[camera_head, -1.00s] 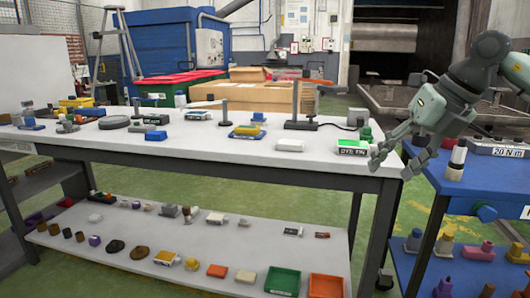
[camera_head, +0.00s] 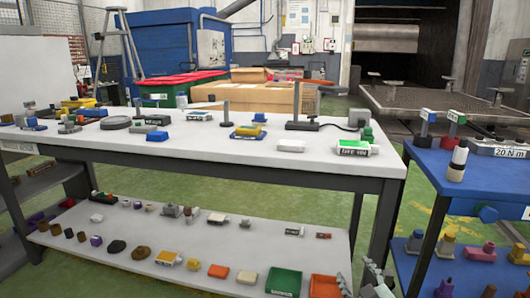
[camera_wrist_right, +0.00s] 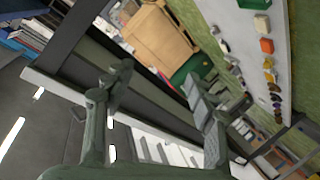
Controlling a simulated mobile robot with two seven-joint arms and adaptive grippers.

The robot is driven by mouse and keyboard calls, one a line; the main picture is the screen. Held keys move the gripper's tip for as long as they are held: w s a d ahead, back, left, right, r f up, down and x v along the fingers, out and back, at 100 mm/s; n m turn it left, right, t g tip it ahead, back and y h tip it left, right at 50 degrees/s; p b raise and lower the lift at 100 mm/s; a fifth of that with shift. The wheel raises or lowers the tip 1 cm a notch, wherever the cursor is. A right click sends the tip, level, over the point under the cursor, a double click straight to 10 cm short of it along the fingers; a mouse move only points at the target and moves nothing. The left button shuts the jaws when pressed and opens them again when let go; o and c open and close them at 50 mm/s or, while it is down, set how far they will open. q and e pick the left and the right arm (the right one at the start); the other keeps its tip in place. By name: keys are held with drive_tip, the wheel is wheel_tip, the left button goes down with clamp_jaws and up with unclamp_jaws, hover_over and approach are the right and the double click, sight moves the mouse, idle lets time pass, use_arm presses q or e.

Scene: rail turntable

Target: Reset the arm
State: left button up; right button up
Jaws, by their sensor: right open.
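My right gripper (camera_head: 370,280) shows only in part at the bottom edge of the head view, low in front of the workbench's right end. In the right wrist view its two grey-green fingers (camera_wrist_right: 160,100) stand wide apart. The gap between them holds nothing; background shows through it. My left gripper is in neither view now.
A blue cart (camera_head: 480,177) stands at right. Green floor lies between.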

drive_tip(key=s+d+f+m+g+h, duration=0.1)
drive_tip(key=s+d+f+m+g, duration=0.15)
drive_tip(key=s+f, duration=0.45)
drive_tip(key=s+d+f+m+g+h, duration=0.1)
drive_tip(key=s+f+g, duration=0.2)
drive_tip(key=s+f, duration=0.45)
drive_tip(key=s+f+m+g, duration=0.1)
drive_tip(key=s+f+g, duration=0.2)
drive_tip(key=s+f, duration=0.4)
drive_tip(key=s+f+g, duration=0.4)
drive_tip(key=s+f, duration=0.2)
drive_tip(key=s, duration=0.5)
drive_tip(key=shift+s+f+m, duration=0.15)
drive_tip(key=shift+f+m, duration=0.2)
